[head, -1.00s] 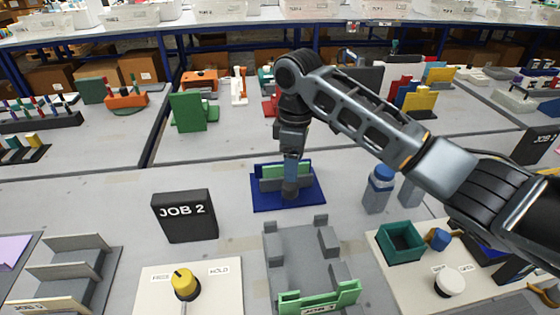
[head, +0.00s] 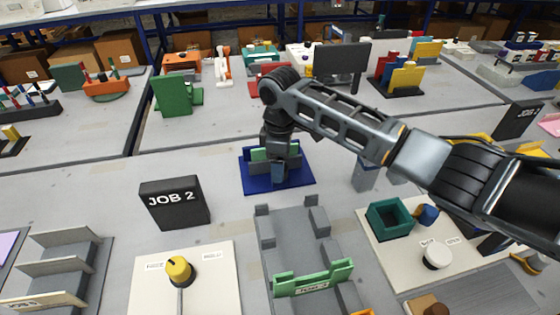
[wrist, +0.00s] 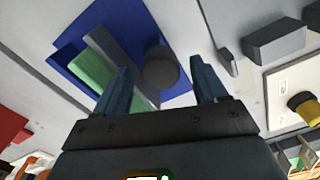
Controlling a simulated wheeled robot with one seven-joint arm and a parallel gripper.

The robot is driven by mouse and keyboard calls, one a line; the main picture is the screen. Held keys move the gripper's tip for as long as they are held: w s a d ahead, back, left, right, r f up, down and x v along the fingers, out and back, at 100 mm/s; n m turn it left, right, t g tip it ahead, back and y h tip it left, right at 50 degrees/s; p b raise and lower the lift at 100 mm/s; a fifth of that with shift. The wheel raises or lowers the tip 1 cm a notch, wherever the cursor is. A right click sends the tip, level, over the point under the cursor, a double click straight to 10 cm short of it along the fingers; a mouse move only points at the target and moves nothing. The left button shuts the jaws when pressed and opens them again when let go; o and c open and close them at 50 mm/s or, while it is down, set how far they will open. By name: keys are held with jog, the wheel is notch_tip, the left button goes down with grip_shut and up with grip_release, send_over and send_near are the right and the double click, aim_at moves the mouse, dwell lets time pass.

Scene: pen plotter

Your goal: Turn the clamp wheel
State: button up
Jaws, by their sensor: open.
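A dark grey round wheel (wrist: 160,68) shows in the wrist view, on a blue base (wrist: 75,58) beside a green strip (wrist: 92,68) and a grey block. I take it to be the clamp wheel. My gripper (wrist: 161,66) is open, pointing down, with one finger on either side of the wheel in the picture. I cannot tell whether the fingers reach down past its top or touch it. In the head view my gripper (head: 279,180) covers the wheel, and the blue base (head: 302,184) with its green and grey parts shows around it.
A black JOB 2 sign (head: 174,204) stands left of the blue base. A yellow knob (head: 179,270) on a white panel is in front. A grey fixture with a green front piece (head: 313,280) is nearer. A teal box (head: 390,218) and white knob (head: 437,255) lie right.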

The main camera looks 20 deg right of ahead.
jog(key=c, duration=1.1)
jog(key=shift+o, duration=0.2)
jog(key=shift+n, duration=0.3)
jog(key=n, duration=0.5)
jog(key=shift+p, duration=0.35)
jog(key=n, duration=0.5)
jog(key=shift+n, duration=0.3)
jog(key=o, duration=1.1)
jog(key=shift+c, duration=0.2)
